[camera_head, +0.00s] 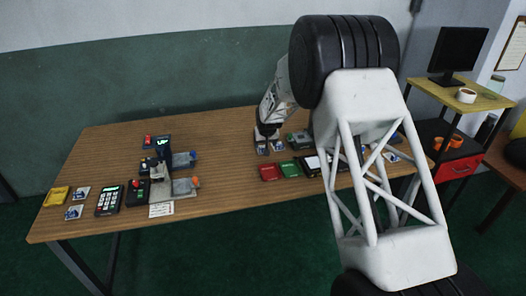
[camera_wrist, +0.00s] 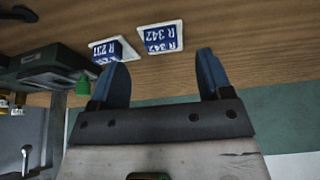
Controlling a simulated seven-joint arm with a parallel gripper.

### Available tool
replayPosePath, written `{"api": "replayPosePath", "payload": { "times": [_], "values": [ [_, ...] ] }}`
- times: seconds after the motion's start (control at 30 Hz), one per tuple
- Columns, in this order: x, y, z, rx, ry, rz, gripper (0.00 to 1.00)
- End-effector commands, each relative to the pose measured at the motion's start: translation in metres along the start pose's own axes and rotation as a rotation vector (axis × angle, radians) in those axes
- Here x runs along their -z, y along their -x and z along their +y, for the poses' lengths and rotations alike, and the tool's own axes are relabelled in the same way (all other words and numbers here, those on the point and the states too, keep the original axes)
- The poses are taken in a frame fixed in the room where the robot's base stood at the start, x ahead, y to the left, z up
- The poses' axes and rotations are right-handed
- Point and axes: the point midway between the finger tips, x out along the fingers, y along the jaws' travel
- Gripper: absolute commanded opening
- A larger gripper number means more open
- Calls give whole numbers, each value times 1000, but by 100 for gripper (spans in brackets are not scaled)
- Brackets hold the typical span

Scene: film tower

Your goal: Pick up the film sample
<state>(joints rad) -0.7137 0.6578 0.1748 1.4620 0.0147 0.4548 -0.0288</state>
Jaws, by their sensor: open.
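Two film samples lie flat on the wooden table, white squares with blue labels. In the wrist view one reads R 342 (camera_wrist: 160,37) and the other R 237 (camera_wrist: 115,50). My gripper (camera_wrist: 163,77) is open, with its two blue fingers apart and nothing between them. The R 342 sample shows beyond the gap between the fingertips; the R 237 sample is partly hidden by the left finger. In the head view my gripper (camera_head: 266,133) hangs just over two small samples, one left (camera_head: 262,150) and one right (camera_head: 278,147). The remaining gap is hard to judge.
A grey device (camera_head: 298,140) stands just right of the samples. A red box (camera_head: 270,172) and a green box (camera_head: 289,168) lie nearer the front edge. More samples (camera_head: 81,192) lie at the table's left end, by a keypad (camera_head: 109,200). The table's middle (camera_head: 225,160) is clear.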

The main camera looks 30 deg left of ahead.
Motion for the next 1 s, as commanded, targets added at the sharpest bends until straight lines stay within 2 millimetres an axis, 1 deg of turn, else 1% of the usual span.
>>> {"api": "replayPosePath", "payload": {
  "times": [0.23, 0.37, 0.53, 0.83, 1.0],
  "values": [
    [0, 0, 0, 0, 0, 0, 72],
    [0, -3, 0, 0, 0, 0, 72],
    [0, -14, -1, 0, 0, 0, 72],
    [-1, -41, -1, 0, 0, 0, 72],
    [0, -49, -1, 0, 0, 1, 72]
  ]
}}
